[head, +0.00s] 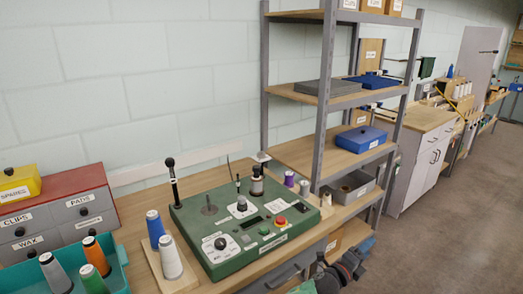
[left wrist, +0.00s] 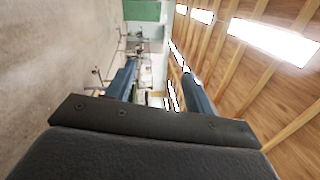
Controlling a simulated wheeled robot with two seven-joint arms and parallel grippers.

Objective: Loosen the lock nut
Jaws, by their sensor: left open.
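A green control box (head: 190,232) stands on the wooden bench. On its back part are a thin rod on a dark disc (head: 209,209), a short dark post (head: 238,183) and a stacked grey cylinder with a cap (head: 257,182). The lock nut is too small to tell apart from these fittings. In the left wrist view my left gripper (left wrist: 158,72) has its two blue-grey fingers apart, with nothing between them. In the head view dark arm or gripper parts show low, in front of the bench and apart from the box. My right gripper cannot be made out.
Blue (head: 155,230) and white (head: 171,258) cones stand left of the box, beside a tall black post (head: 172,185). A teal tray (head: 118,262) holds more cones. Labelled drawers (head: 85,208) are behind it. A shelf rack (head: 325,95) rises behind the box on the right.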

